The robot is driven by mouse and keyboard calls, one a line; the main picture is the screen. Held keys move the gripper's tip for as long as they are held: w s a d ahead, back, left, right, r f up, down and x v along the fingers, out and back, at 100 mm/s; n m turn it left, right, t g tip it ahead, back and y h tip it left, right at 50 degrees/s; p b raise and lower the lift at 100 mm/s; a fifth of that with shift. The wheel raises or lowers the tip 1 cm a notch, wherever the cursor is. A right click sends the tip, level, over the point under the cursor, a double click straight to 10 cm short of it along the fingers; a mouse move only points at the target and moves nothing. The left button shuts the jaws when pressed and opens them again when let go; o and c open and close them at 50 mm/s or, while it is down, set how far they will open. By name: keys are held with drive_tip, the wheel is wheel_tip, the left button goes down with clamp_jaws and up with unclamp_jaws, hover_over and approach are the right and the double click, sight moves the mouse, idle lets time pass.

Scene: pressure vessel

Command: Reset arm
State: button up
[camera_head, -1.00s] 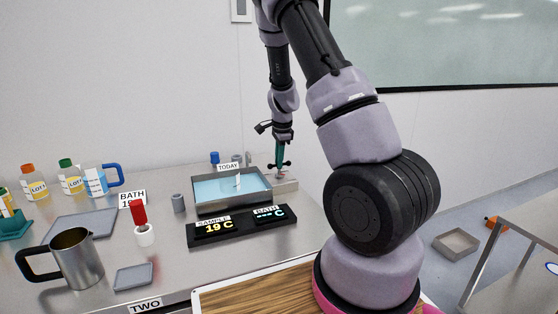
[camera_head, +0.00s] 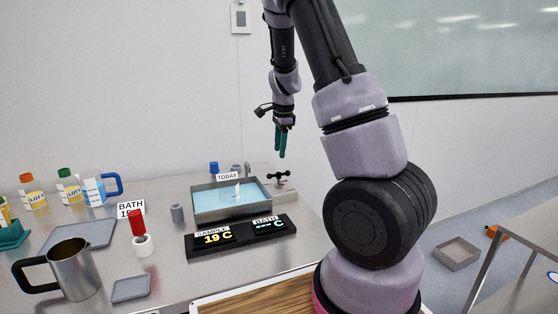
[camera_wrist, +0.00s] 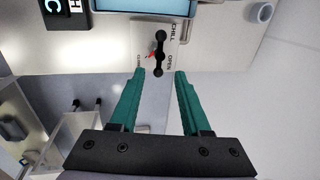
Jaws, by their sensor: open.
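My gripper (camera_head: 281,142) has green fingers and hangs pointing down above the right rear of the steel table. In the wrist view the gripper (camera_wrist: 156,75) is open and empty, its two fingers apart. A black valve handle (camera_wrist: 159,55) with knobbed ends lies beyond the fingertips, on a plate marked CHILL and OPEN. The handle (camera_head: 279,176) also shows in the head view, below the fingers and apart from them. My arm rises on the right side of the head view and bends over to the gripper.
A water bath tray (camera_head: 197,204) labelled TODAY stands beside the valve. In front is a black display (camera_head: 242,240) reading 19 C. A steel jug (camera_head: 72,268), red-topped item (camera_head: 138,224) and several bottles stand to the left. A bin (camera_head: 457,253) lies on the floor at right.

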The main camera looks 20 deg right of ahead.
drive_tip(key=shift+s+r, duration=0.15)
drive_tip(key=shift+r, duration=0.65)
drive_tip(key=s+a+r+n+t+y, duration=0.1)
drive_tip(key=s+a+r+n, duration=0.2)
drive_tip(key=s+r, duration=0.35)
drive_tip(key=s+a+r+n+t+y, duration=0.1)
drive_tip(key=s+a+r+n+y, duration=0.2)
drive_tip(key=s+r, duration=0.4)
drive_tip(key=s+a+r+n+t+h, duration=0.1)
drive_tip(key=s+r+n, duration=0.2)
drive_tip(key=s, duration=0.4)
drive_tip(key=s+a+r+n+t+h, duration=0.1)
drive_tip(key=s+a+r+n+t, duration=0.1)
drive_tip(key=s+n, duration=0.3)
drive_tip(key=s+r, duration=0.1)
drive_tip(key=s, duration=0.1)
drive_tip(key=shift+s+a+r, duration=0.3)
drive_tip(key=shift+s+r, duration=0.05)
drive_tip(key=shift+r, duration=0.05)
